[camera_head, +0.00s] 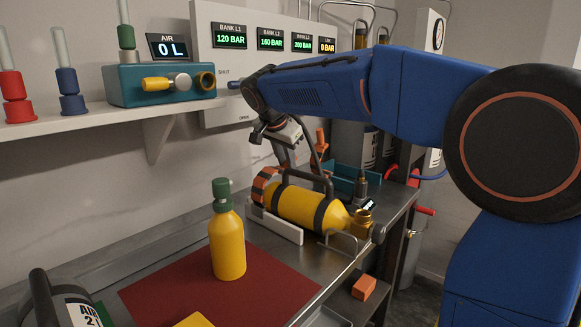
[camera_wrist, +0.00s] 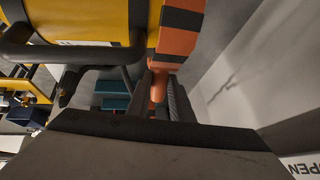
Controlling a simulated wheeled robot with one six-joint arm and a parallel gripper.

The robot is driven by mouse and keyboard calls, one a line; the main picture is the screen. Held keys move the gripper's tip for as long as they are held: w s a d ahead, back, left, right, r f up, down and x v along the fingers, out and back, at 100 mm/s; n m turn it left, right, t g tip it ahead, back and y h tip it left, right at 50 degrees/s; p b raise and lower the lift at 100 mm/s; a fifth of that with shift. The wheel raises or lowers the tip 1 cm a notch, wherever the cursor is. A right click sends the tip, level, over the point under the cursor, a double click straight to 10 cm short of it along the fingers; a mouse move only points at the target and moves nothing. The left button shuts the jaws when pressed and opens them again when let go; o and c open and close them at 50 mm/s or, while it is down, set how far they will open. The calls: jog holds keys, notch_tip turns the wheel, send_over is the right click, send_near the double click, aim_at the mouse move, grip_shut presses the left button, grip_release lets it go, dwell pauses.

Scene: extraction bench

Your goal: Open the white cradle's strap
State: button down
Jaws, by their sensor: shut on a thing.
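The white cradle (camera_head: 274,226) stands on the steel bench and holds a yellow cylinder (camera_head: 301,205) lying on its side. Dark bands and a black handle are around the cylinder. An orange, dark-striped band (camera_head: 265,186) is at its left end; this band also shows in the wrist view (camera_wrist: 181,34). My gripper (camera_head: 288,168) is above the cylinder's far left side. In the wrist view my gripper (camera_wrist: 161,91) is shut on an orange tab (camera_wrist: 158,87) just below the striped band. I cannot tell how the tab joins the strap.
A yellow bottle (camera_head: 227,245) stands upright on a red mat (camera_head: 170,290) in front of the cradle. A teal tray (camera_head: 343,181) lies behind the cylinder. A shelf (camera_head: 95,122) with a teal air unit (camera_head: 130,88) is at left. An orange block (camera_head: 364,287) sits lower right.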

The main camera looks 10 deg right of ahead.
jog(key=shift+s+a+r+t+h, duration=0.45)
jog(key=shift+a+r+t+h, duration=0.05)
jog(key=shift+a+r+h, duration=0.15)
jog(key=c, duration=1.6)
grip_release()
jog(key=v, duration=1.2)
